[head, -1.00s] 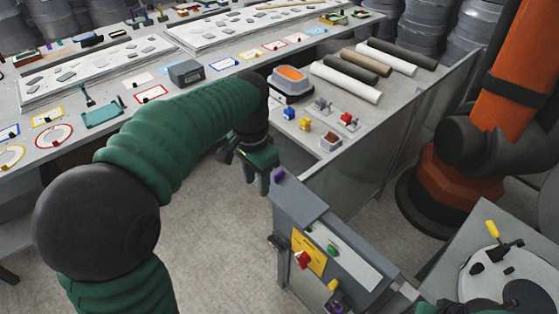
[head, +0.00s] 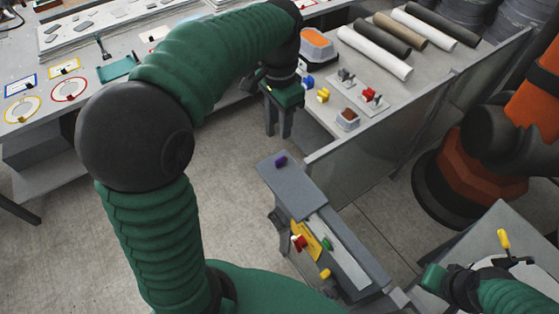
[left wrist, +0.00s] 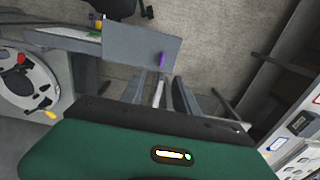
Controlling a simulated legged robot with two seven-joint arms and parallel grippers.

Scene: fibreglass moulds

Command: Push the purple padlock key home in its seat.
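The purple padlock key (head: 280,160) stands at the far end of the grey top of a control box (head: 290,184). In the left wrist view the key (left wrist: 162,60) shows as a small upright purple piece near the edge of the box top. I cannot tell how deep it sits. My left gripper (head: 278,132) points down just beyond the key, apart from it. Its two fingers are spread with nothing between them. My right gripper (head: 434,278) is at the lower right, and its fingers do not show clearly.
The box front carries a yellow plate (head: 305,240), a red knob (head: 298,243) and a green button (head: 327,244). A bench with rolls (head: 375,52) and small parts stands behind. An orange robot arm (head: 520,100) stands at right. Open floor lies left of the box.

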